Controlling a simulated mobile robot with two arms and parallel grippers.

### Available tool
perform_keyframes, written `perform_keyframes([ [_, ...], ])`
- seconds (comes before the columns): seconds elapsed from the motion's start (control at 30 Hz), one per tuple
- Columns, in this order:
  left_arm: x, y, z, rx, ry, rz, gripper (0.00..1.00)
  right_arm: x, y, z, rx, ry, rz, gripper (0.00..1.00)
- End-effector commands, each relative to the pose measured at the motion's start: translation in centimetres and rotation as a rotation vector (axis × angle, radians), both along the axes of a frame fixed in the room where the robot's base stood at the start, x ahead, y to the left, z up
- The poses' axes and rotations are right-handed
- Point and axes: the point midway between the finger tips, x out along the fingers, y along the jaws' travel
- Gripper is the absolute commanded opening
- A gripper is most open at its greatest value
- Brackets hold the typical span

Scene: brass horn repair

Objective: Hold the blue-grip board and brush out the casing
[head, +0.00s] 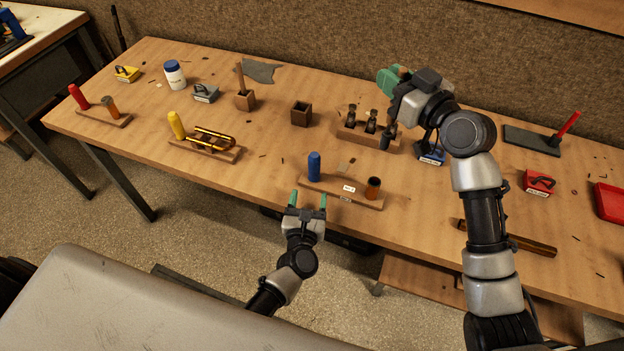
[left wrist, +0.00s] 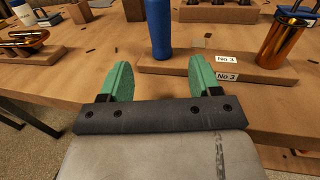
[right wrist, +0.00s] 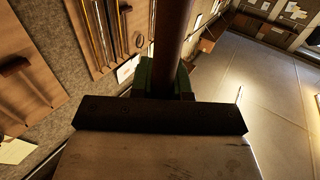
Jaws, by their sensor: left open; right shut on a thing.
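The blue-grip board (head: 330,190) lies near the table's front edge, labelled No 3. Its upright blue grip (head: 314,167) is at the left end and the brass casing (head: 373,188) stands at the right end. My left gripper (head: 308,200) is open and empty in front of the board's left part; in the left wrist view the blue grip (left wrist: 158,28) stands beyond and between the fingers. My right gripper (head: 394,78) is raised over the back right and shut on a dark brown rod (right wrist: 174,35), perhaps the brush handle. The rod's far end is out of the right wrist view.
A wooden rack (head: 352,132) with black-topped pieces stands behind the board. A small wooden box (head: 301,114), a yellow-grip board (head: 215,150) and a red-grip board (head: 100,115) are to the left. A red block (head: 538,182) and a red tray (head: 609,202) are at right.

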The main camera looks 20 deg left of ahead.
Motion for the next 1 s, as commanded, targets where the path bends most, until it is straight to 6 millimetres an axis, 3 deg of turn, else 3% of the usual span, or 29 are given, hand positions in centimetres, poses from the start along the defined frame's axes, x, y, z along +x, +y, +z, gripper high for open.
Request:
perform_keyframes([
  [0.3,6.2,0.9,0.1,0.003,-0.001,-0.001,0.63,0.0,0.0,0.0,0.0,0.0,0.0,0.0],
  [0.5,8.6,1.3,0.0,0.004,0.002,-0.002,0.63,0.0,0.0,0.0,0.0,0.0,0.0,0.0],
  [0.93,9.4,1.4,0.0,0.003,0.002,-0.002,0.63,0.0,0.0,0.0,0.0,0.0,0.0,0.0],
  [1.0,9.4,1.4,0.0,0.003,0.002,-0.002,0.52,0.0,0.0,0.0,0.0,0.0,0.0,0.0],
])
